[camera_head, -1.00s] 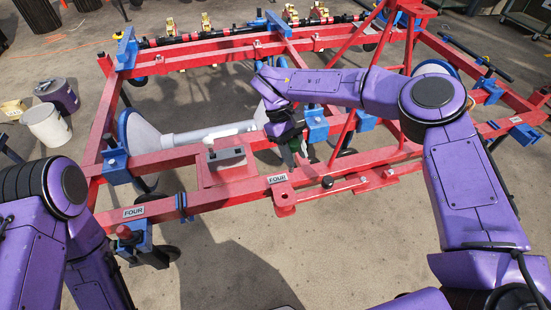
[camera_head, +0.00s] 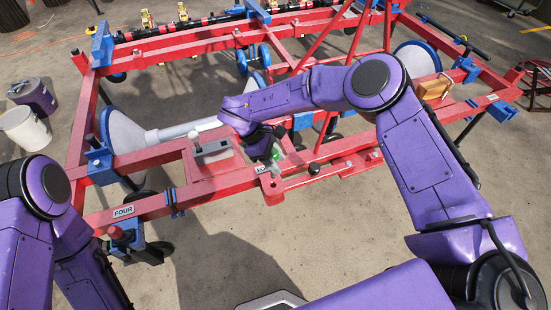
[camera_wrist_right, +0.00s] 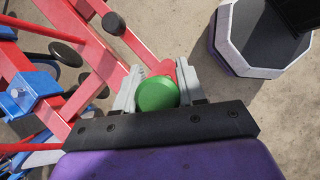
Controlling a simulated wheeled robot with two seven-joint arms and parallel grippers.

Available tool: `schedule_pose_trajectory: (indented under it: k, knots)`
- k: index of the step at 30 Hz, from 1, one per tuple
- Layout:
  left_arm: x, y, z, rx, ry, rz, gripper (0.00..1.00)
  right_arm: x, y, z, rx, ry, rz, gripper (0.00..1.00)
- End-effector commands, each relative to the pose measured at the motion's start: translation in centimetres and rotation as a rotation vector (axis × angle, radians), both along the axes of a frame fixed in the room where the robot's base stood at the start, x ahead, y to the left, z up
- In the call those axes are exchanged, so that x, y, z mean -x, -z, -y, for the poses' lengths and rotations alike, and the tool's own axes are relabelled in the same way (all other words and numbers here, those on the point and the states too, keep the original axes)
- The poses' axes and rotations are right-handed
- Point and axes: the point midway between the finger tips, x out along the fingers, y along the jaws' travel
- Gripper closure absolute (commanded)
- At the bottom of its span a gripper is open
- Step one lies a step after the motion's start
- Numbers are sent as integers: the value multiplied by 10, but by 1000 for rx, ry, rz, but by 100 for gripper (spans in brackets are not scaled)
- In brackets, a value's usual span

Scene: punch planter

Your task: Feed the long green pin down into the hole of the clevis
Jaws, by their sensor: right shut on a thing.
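The green pin shows as a round green head (camera_wrist_right: 157,94) between the grey fingers of my right gripper (camera_wrist_right: 158,95) in the right wrist view. The gripper is shut on it. In the head view the right gripper (camera_head: 275,157) is over the red frame, just behind the red clevis (camera_head: 272,192), with a bit of green showing at the fingers. In the wrist view a rounded red end (camera_wrist_right: 164,69), seemingly the clevis, shows just beyond the pin head. The pin's shaft and the clevis hole are hidden; I cannot tell whether they line up. My left gripper is out of view.
The red frame (camera_head: 160,205) spans the view. A black-knobbed pin (camera_head: 314,169) stands right of the clevis. A grey plate (camera_head: 212,147) lies to its left. Bare floor is in front.

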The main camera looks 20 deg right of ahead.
Motion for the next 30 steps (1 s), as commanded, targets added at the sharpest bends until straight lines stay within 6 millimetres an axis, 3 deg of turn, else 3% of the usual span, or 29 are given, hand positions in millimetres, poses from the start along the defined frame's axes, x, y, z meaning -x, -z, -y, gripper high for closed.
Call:
schedule_pose_trajectory:
  k: [3, 8, 30]
  knots:
    - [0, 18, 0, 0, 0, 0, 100, 0, 20, 0, 0, 1, 0, 98]
    - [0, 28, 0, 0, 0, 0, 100, 0, 32, 0, 0, 0, 2, 98]
    - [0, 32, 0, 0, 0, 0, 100, 0, 33, 0, -1, 1, 1, 98]
